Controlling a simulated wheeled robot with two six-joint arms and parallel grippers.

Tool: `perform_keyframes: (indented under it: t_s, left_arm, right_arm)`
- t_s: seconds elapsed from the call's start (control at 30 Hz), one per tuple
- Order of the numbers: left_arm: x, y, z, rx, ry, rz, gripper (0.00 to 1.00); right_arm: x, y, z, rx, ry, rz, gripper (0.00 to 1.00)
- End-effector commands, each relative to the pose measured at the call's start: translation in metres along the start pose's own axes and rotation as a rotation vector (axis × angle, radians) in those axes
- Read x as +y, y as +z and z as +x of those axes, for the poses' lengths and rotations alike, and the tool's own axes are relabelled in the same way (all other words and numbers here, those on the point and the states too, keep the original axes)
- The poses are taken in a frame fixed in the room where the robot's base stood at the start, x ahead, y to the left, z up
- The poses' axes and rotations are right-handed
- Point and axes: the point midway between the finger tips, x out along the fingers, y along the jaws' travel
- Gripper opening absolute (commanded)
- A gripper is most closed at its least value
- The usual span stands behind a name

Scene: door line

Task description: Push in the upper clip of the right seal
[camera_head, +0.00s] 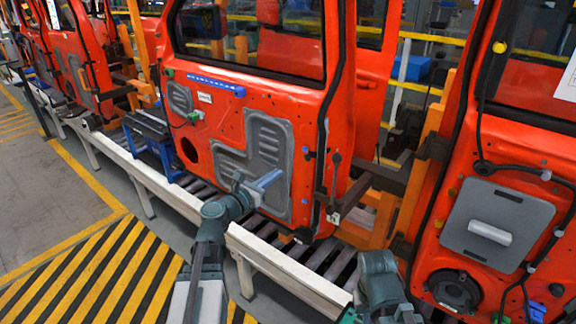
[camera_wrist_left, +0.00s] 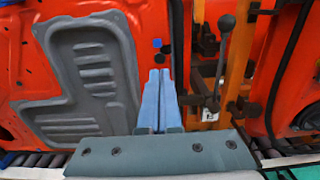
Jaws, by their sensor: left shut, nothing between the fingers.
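The middle red door (camera_head: 285,118) has a large grey panel (camera_head: 268,140) low on its inner face and a black seal strip (camera_head: 323,140) down its right edge. Small blue and dark clips (camera_head: 306,151) sit between panel and strip. My left gripper (camera_head: 276,175) is shut and empty in front of the panel's right part. In the left wrist view its fingers (camera_wrist_left: 159,75) point at the door, with a blue clip (camera_wrist_left: 157,43) and a dark one (camera_wrist_left: 165,48) just above the tips. I cannot tell whether a clip stands proud, or if the fingers touch the door.
A white-edged conveyor rail (camera_head: 285,268) runs below the doors. Another red door (camera_head: 465,160) with a grey panel (camera_head: 497,220) stands at the right. Orange carrier posts (camera_head: 425,160) stand between the doors. A dark round knob (camera_wrist_left: 227,22) on a rod is right of my fingers.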

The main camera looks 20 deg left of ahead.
Motion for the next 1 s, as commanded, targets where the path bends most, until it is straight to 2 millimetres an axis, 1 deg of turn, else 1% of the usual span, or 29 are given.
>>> perform_keyframes:
  t_s: [0.03, 0.17, 0.3, 0.5, 0.7, 0.83, 1.0]
  left_arm:
    - [0.001, 0.000, 0.009, 0.000, -0.002, 0.000, 0.00]
    - [0.002, 0.000, 0.035, 0.000, -0.003, 0.001, 0.00]
    - [0.002, 0.000, 0.065, 0.000, -0.003, 0.001, 0.00]
    - [0.001, 0.000, 0.102, 0.000, -0.003, 0.001, 0.00]
    - [0.001, 0.000, 0.124, 0.000, -0.002, 0.001, 0.00]
    - [0.000, 0.000, 0.131, 0.000, 0.000, 0.001, 0.00]
    - [0.000, 0.000, 0.132, 0.000, 0.000, 0.001, 0.00]
  right_arm:
    - [0.000, 0.000, 0.000, 0.000, 0.000, 0.000, 0.00]
    - [0.000, 0.000, 0.000, 0.000, 0.000, 0.000, 0.00]
    - [0.000, 0.000, 0.000, 0.000, 0.000, 0.000, 0.00]
    - [0.000, 0.000, 0.000, 0.000, 0.000, 0.000, 0.00]
    - [0.000, 0.000, 0.000, 0.000, 0.000, 0.000, 0.00]
    - [0.000, 0.000, 0.000, 0.000, 0.000, 0.000, 0.00]
    - [0.000, 0.000, 0.000, 0.000, 0.000, 0.000, 0.00]
